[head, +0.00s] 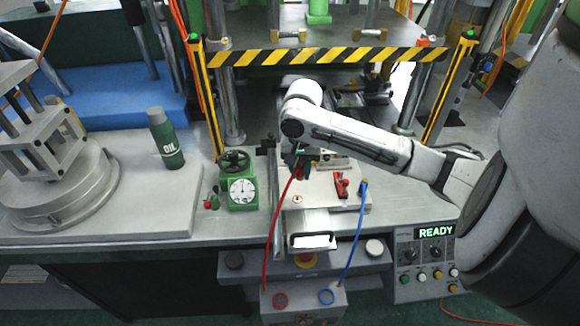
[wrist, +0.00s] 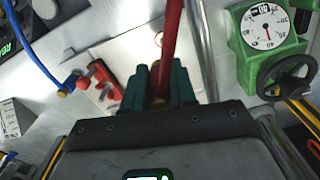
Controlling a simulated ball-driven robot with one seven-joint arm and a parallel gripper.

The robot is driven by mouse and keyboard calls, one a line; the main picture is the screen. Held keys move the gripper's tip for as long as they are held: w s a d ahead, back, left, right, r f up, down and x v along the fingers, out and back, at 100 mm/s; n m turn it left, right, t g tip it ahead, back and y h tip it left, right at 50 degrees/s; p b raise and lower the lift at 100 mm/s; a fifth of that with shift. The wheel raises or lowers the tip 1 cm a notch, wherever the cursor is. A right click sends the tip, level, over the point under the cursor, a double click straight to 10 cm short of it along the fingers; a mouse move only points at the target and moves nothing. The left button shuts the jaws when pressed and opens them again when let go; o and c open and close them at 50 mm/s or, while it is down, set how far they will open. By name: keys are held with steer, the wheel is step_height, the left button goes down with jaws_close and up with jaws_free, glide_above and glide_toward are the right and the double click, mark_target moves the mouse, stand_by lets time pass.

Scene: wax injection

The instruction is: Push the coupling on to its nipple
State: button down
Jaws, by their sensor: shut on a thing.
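My gripper (wrist: 158,82) has green fingers shut on the end of the red hose (wrist: 171,45). The coupling at that end is mostly hidden between the fingers. In the head view my gripper (head: 301,160) is over the back left of the light mould plate (head: 325,190), and the red hose (head: 271,225) hangs from it to the lower box. A small brass fitting (head: 297,198), apparently a nipple, stands on the plate's front left. I cannot tell whether coupling and nipple touch.
A red clamp (head: 341,185) and the blue hose (head: 355,230), joined at the plate's right edge, are close by. A green gauge with handwheel (head: 242,190) stands to the left. A striped bar (head: 325,56) crosses behind. The panel reads READY (head: 436,231).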

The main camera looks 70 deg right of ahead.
mark_target(297, 197)
steer(key=shift+w+a+f, duration=0.15)
steer(key=shift+w+f, duration=0.1)
steer(key=shift+f, duration=0.05)
steer(key=shift+r+p, duration=0.1)
steer(key=shift+p, duration=0.2)
steer(key=shift+f+b, duration=1.8)
steer(key=shift+f, duration=1.15)
steer(key=shift+p, duration=0.75)
steer(key=shift+f+b, duration=0.75)
steer(key=shift+f, duration=0.55)
steer(key=c, duration=0.8)
jaws_free()
steer(key=shift+c, duration=0.2)
